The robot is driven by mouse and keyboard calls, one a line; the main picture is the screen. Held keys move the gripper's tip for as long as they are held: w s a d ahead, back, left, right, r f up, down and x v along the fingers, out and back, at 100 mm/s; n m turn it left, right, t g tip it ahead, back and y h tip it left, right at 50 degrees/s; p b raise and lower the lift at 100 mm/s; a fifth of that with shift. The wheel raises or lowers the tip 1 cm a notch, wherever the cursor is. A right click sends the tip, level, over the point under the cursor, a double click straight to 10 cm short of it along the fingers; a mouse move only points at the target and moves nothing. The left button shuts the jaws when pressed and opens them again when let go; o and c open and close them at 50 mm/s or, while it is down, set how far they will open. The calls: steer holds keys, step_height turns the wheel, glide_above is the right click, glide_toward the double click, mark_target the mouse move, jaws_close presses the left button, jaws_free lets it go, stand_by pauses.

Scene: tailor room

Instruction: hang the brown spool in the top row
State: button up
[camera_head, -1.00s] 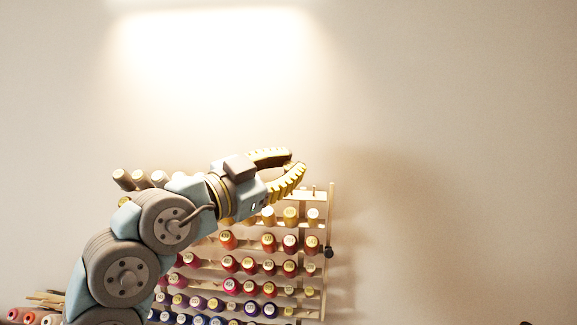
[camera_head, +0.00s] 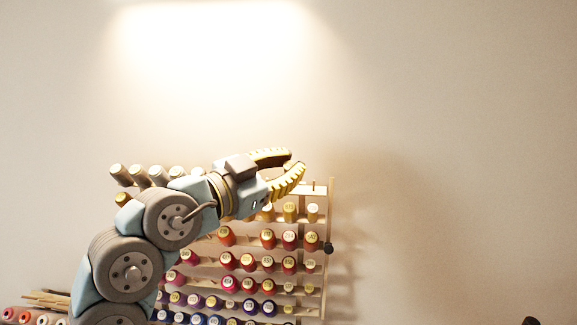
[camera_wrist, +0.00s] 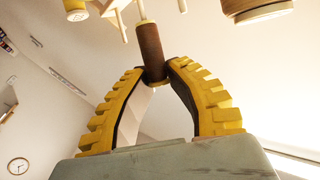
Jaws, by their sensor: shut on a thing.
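The brown spool (camera_wrist: 151,50) is in the wrist view, between the tips of my gripper (camera_wrist: 152,76). The yellow ridged fingers are shut on its lower end. A pale peg (camera_wrist: 141,10) shows at the spool's far end; I cannot tell whether it is inside the spool or behind it. In the head view my gripper (camera_head: 296,167) is at the rack's top row, toward its right end, and the brown spool is hidden there. The wooden thread rack (camera_head: 329,205) stands against the wall. A bare peg (camera_head: 314,187) shows at the right of the top row.
Several grey-white spools (camera_head: 157,174) fill the top row's left end. Rows of coloured spools sit below, with a golden spool (camera_head: 290,211) just under my gripper. In the wrist view a yellow spool (camera_wrist: 76,10) and a large tan spool (camera_wrist: 257,10) flank the held spool.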

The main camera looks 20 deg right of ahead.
steer(key=shift+w+f, duration=0.1)
steer(key=shift+f, duration=0.2)
stand_by(0.4)
steer(key=shift+w+d+f+b, duration=0.3)
steer(key=shift+w+f+b, duration=0.15)
steer(key=shift+f+b, duration=0.4)
steer(key=o, duration=0.8)
steer(key=shift+r, duration=0.15)
steer(key=shift+a, duration=0.1)
